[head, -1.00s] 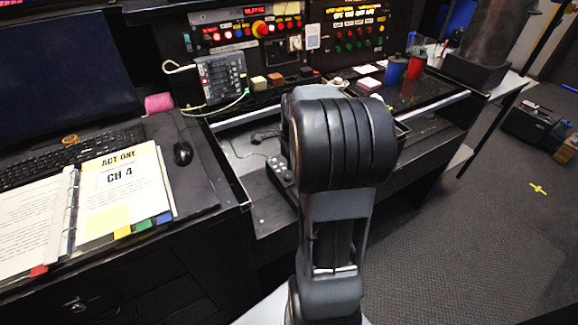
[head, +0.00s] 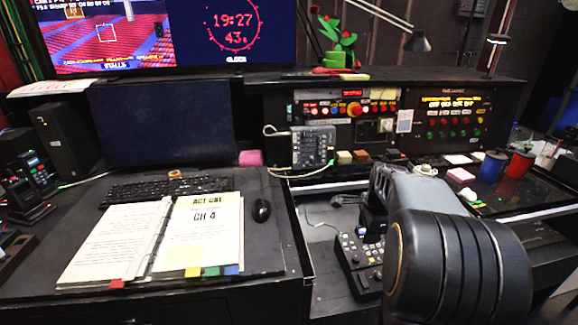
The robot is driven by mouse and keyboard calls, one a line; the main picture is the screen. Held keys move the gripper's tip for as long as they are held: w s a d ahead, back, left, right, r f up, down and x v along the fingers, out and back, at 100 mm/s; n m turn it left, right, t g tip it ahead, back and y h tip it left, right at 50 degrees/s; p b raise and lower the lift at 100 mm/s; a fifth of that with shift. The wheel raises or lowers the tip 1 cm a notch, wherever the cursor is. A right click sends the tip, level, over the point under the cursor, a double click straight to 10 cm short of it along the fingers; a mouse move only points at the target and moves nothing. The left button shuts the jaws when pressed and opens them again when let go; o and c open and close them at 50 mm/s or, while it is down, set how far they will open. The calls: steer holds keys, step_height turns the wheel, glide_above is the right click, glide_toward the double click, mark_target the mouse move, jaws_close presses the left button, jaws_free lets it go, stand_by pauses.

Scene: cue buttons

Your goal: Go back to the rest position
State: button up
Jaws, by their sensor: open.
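My arm comes in from the lower right in the head view. Its large black joint is near the camera, and a grey link runs from it up and left to a dark wrist part over the desk console. I cannot make out gripper fingers there; the jaws are hidden behind my arm or too dark to see. A cue panel (head: 345,108) with lit red, blue and yellow buttons is upright at the back. A second panel (head: 452,120) with red and green lamps is to its right. A black button box (head: 358,258) lies on the recessed desk, beside and below my wrist part.
An open binder (head: 150,245), keyboard (head: 160,188), mouse (head: 261,211) and dark monitor (head: 165,125) fill the left desk. A grey keypad box (head: 313,147) stands at the back. Blue (head: 491,166) and red (head: 519,163) cups stand right. A desk lamp (head: 417,41) overhangs the rear.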

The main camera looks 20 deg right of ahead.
steer(key=s+a+r+n+p, duration=0.3)
steer(key=a+n, duration=0.4)
steer(key=s+a+r+n+t+p, duration=0.1)
steer(key=s+a+r+n+p, duration=0.1)
steer(key=a+n, duration=0.4)
steer(key=s+a+r+n+t+p, duration=0.1)
steer(key=s+a+r+n+p, duration=0.2)
steer(key=a+n, duration=0.4)
steer(key=shift+s+a+r+n+p, duration=0.35)
steer(key=shift+s+r+n, duration=0.35)
steer(key=shift+s, duration=0.55)
steer(key=shift+f, duration=0.1)
steer(key=shift+c, duration=0.3)
